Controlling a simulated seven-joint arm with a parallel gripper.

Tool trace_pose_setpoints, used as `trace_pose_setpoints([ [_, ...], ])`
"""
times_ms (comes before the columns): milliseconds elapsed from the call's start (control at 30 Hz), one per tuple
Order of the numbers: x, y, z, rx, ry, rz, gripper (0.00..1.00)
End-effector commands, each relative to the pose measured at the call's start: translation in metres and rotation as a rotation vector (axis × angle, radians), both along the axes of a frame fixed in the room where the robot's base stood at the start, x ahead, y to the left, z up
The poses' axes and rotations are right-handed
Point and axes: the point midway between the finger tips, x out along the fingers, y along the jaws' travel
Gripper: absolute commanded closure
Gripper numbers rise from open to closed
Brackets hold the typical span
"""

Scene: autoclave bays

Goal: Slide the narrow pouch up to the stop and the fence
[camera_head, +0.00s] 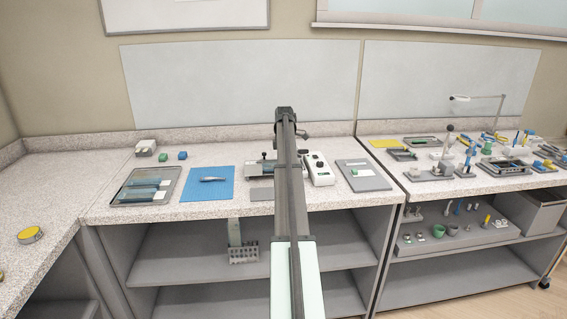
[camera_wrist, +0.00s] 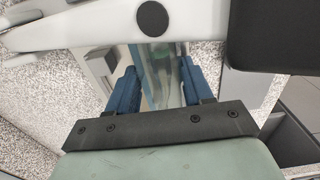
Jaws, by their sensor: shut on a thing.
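My gripper (camera_wrist: 160,84) shows in the wrist view with two blue fingers, one on each side of a translucent blue-green strip. This strip looks like the narrow pouch (camera_wrist: 158,66), and the gripper is shut on it. The pouch runs up under the edge of a white machine body (camera_wrist: 70,30) with a round black knob (camera_wrist: 152,18). A grey block (camera_wrist: 100,62) stands just left of the fingers. Whether it is the stop or the fence I cannot tell, nor whether the pouch touches it. In the head view my arm hides the gripper and pouch.
The white machine (camera_head: 318,169) stands right of my arm, with a grey board (camera_head: 362,176) beyond it. A blue mat (camera_head: 226,192) with a small tool and a tray (camera_head: 122,201) of pouches lie to the left. Small green and blue blocks sit behind.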

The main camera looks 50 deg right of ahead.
Motion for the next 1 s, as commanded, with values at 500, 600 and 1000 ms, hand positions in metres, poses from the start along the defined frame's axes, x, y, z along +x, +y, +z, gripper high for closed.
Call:
trace_pose_setpoints([
  [500, -0.0006, -0.0006, -0.0023, 0.000, 0.000, 0.000, 1.00],
  [600, -0.0006, -0.0006, -0.0033, 0.000, 0.000, 0.000, 1.00],
  [1000, -0.0005, -0.0005, -0.0040, 0.000, 0.000, 0.000, 0.20],
])
